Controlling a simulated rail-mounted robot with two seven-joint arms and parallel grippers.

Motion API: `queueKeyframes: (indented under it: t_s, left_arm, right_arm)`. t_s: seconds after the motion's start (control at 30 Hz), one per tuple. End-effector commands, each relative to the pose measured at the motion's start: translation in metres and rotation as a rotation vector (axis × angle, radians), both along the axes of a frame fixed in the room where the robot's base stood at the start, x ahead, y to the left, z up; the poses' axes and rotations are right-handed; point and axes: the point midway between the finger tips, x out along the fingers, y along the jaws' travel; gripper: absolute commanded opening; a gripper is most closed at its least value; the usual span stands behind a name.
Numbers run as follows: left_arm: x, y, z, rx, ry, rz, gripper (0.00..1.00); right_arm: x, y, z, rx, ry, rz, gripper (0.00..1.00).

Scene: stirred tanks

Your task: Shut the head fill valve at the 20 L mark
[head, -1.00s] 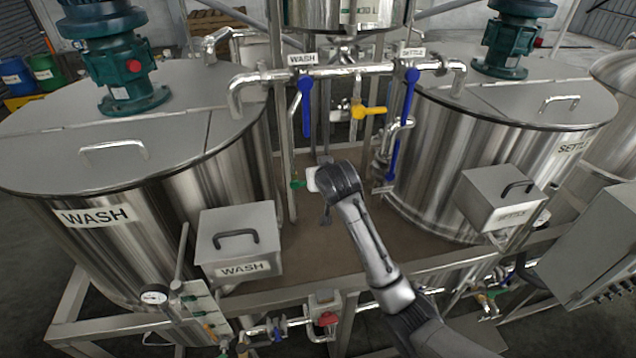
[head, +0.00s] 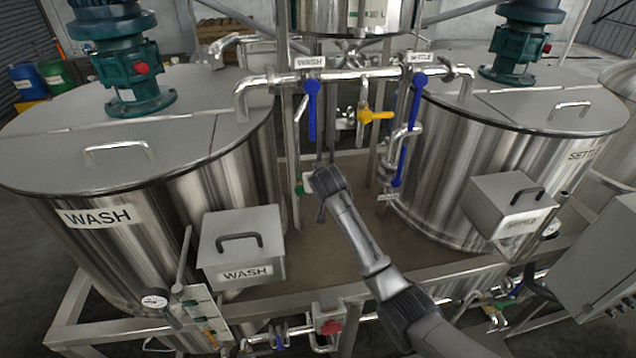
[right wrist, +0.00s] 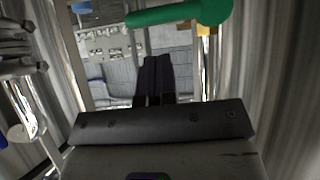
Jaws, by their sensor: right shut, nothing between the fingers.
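A small green valve handle (head: 299,189) shows on the upright pipework between the wash and settle tanks. A green lever (right wrist: 175,13) looms large at the top of the right wrist view, beyond and above my fingers. Which valve is the head fill valve I cannot tell for sure. My right gripper (right wrist: 157,62) is shut and empty, apart from the lever as far as I can see. In the head view, my right wrist hides its fingers. The head tank (head: 350,15) is cut off at the top; no 20 L mark is readable. My left gripper is out of view.
Two blue levers (head: 313,110) (head: 408,135) hang down from the pipe, with a yellow lever (head: 376,116) between them. The wash tank (head: 130,235) stands left and the settle tank (head: 455,165) right. Lidded boxes (head: 241,245) (head: 512,205) flank the brown deck (head: 330,235).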

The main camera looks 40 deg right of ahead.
Motion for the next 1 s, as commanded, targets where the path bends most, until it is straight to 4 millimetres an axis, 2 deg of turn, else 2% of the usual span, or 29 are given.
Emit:
queueKeyframes:
  t_s: [0.23, 0.73, 1.0]
  left_arm:
    - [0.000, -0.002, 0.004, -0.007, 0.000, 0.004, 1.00]
    - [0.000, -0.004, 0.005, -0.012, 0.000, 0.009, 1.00]
    - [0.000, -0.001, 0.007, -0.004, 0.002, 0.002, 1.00]
  right_arm:
    - [0.003, -0.002, -0.021, 0.000, 0.001, 0.001, 0.00]
    - [0.003, -0.003, -0.026, 0.002, -0.001, 0.001, 0.00]
    - [0.004, -0.005, -0.040, 0.064, -0.027, -0.001, 0.00]
